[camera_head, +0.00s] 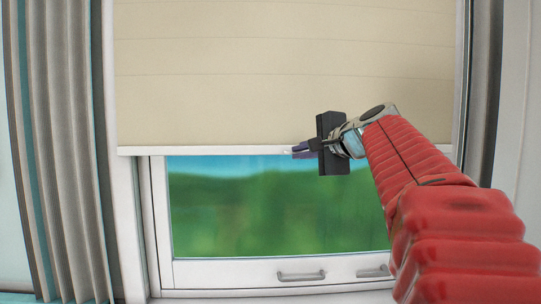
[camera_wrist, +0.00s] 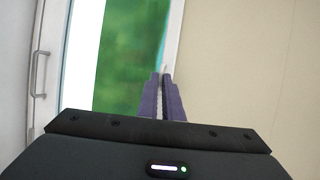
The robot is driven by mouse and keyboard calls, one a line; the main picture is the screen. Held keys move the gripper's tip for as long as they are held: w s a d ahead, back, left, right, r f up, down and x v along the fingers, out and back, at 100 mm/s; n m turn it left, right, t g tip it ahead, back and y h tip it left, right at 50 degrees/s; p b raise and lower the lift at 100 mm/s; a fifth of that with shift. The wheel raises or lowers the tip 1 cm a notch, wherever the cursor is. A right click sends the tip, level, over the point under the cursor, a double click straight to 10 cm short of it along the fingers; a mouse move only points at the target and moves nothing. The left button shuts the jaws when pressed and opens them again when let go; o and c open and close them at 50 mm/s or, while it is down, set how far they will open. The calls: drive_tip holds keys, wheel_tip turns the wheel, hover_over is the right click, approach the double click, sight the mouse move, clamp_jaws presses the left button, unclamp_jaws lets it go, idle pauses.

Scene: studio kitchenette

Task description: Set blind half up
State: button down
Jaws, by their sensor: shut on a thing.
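The beige roller blind (camera_head: 280,75) hangs over the upper part of the window, with a white bottom bar (camera_head: 210,150) along its lower edge. Below the bar the window glass (camera_head: 270,215) is uncovered. My gripper (camera_head: 293,150) is at the bar, right of its middle, with its purple fingers shut on it. In the wrist view the fingers (camera_wrist: 162,82) close on the bar's pale edge (camera_wrist: 174,45), with the blind fabric (camera_wrist: 245,70) to the right. The exact grip between the fingertips is partly hidden by the fingers.
A grey curtain (camera_head: 65,150) hangs at the left. The white window frame has a handle (camera_head: 301,276) at its lower edge and a second handle (camera_head: 373,271) beside my arm. The handle at left in the wrist view (camera_wrist: 38,75) is apart from my fingers.

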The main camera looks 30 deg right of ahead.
drive_tip(key=c, duration=1.9)
unclamp_jaws()
drive_tip(key=v, duration=1.3)
drive_tip(key=shift+s+r, duration=0.1)
drive_tip(key=shift+s, duration=0.3)
